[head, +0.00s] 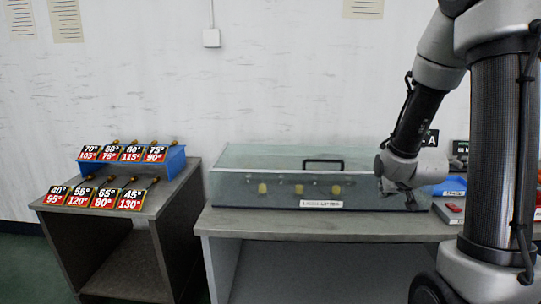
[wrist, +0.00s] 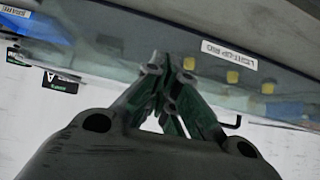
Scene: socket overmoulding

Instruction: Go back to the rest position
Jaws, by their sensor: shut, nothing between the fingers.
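My gripper (head: 405,198) is in front of the right end of the glass-walled box on the bench in the head view. In the wrist view the fingers of my gripper (wrist: 158,62) meet at their tips, with nothing between them. The glass box (head: 245,160) has a dark handle on top, a white label on its front and a few yellow pieces behind the glass. The box (wrist: 130,55) also fills much of the wrist view, with its label and yellow pieces upside down. I cannot tell whether my gripper touches the glass.
The box stands on a grey bench (head: 320,222). Blue and red items (head: 452,187) lie right of it, partly behind my arm. At left, a lower table (head: 165,192) holds several temperature cards and a blue stepped stand (head: 176,160). A floor gap separates table and bench.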

